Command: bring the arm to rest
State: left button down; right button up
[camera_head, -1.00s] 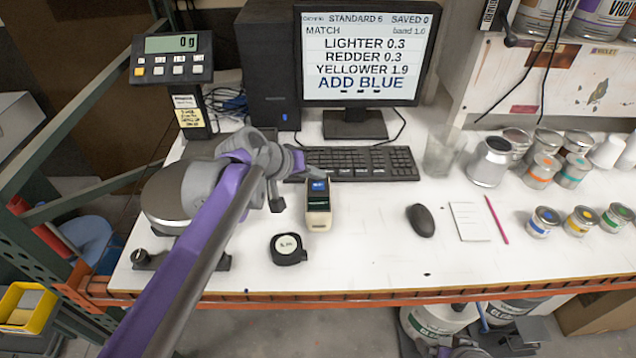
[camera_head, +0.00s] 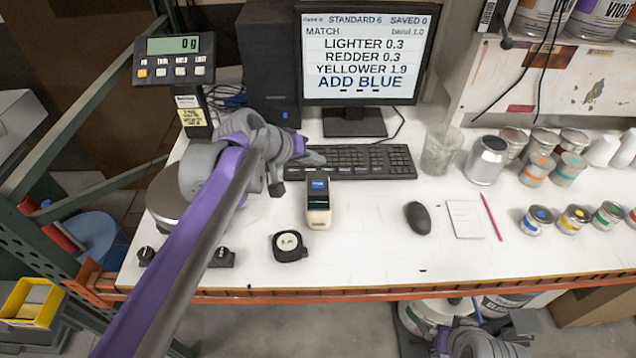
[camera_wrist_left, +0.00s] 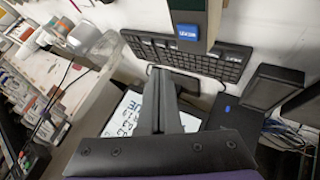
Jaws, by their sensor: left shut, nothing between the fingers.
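My left arm, purple and grey, reaches in from the lower left of the head view. Its gripper (camera_head: 312,159) is above the bench at the left end of the keyboard, behind the handheld meter. In the left wrist view the fingers (camera_wrist_left: 160,74) are together with nothing between them, and the keyboard (camera_wrist_left: 200,58) lies beyond them. Grey parts of my right arm show low in the head view, below the bench's front edge; its fingers cannot be made out clearly.
The scale display (camera_head: 174,58) and monitor (camera_head: 362,50) stand behind. Several cans and a clear cup (camera_head: 440,150) are at right. The front middle is clear.

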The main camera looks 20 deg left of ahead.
pick_arm(q)
jog(key=s+f+m+y, duration=0.1)
jog(key=s+f, duration=0.4)
jog(key=s, duration=0.3)
jog(key=s+a+f+g+y, duration=0.1)
jog(key=s+f+y, duration=0.1)
jog(key=s+f, duration=0.3)
jog(key=s+a+f+m+g+y, duration=0.1)
jog(key=s+f, duration=0.4)
jog(key=s, duration=0.6)
jog(key=shift+s+a+m+y, duration=0.2)
jog(key=shift+a+m+y, duration=0.1)
jog(key=shift+y, duration=0.1)
